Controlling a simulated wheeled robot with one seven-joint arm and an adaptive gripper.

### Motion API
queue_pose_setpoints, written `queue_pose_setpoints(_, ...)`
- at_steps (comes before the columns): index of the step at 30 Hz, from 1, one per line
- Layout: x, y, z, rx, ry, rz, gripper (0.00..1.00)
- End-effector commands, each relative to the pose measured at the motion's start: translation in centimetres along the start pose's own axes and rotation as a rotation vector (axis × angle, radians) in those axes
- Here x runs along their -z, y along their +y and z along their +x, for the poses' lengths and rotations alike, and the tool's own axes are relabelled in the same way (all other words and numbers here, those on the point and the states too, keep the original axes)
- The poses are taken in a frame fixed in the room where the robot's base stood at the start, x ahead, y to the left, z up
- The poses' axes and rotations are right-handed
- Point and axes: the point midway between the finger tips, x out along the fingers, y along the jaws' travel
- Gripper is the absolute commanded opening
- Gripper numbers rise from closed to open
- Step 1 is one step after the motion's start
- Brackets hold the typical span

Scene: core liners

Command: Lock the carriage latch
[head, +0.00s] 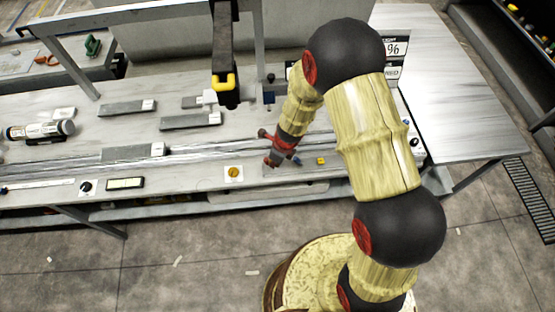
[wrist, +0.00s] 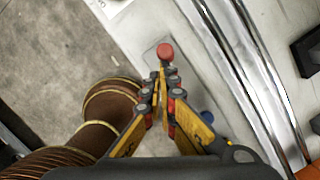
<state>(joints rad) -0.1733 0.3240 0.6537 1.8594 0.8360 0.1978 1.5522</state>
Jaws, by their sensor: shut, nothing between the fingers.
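My gripper (wrist: 162,78) is shut and empty in the wrist view, with its yellow and black fingers together. A round red knob (wrist: 165,51) lies just beyond the fingertips, over the pale bench top; I cannot tell whether they touch. In the head view my gripper (head: 273,154) is low over the bench's front strip, by the metal rails (head: 205,150). I cannot tell for certain which part is the carriage latch, or whether it is locked; the red knob could be its handle. A small blue part (wrist: 207,117) shows partly behind the right finger.
An orange knob (head: 234,172) on a white plate sits left of my gripper, and a small yellow block (head: 320,160) sits to its right. A dark post with a yellow collar (head: 224,82) hangs over the bench.

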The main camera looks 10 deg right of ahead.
Motion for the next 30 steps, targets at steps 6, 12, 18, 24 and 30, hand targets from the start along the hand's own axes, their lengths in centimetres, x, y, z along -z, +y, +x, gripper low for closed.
queue_pose_setpoints(6,-0.4,0.3,0.1,0.001,0.000,0.000,0.00)
queue_pose_setpoints(12,-0.5,0.3,-0.1,0.000,0.000,0.000,0.00)
queue_pose_setpoints(18,-0.6,0.2,-1.0,0.000,0.000,0.000,0.00)
queue_pose_setpoints(24,-0.8,0.2,-1.6,0.000,0.000,0.000,0.00)
queue_pose_setpoints(30,-0.8,0.2,-1.5,0.000,0.000,0.000,0.00)
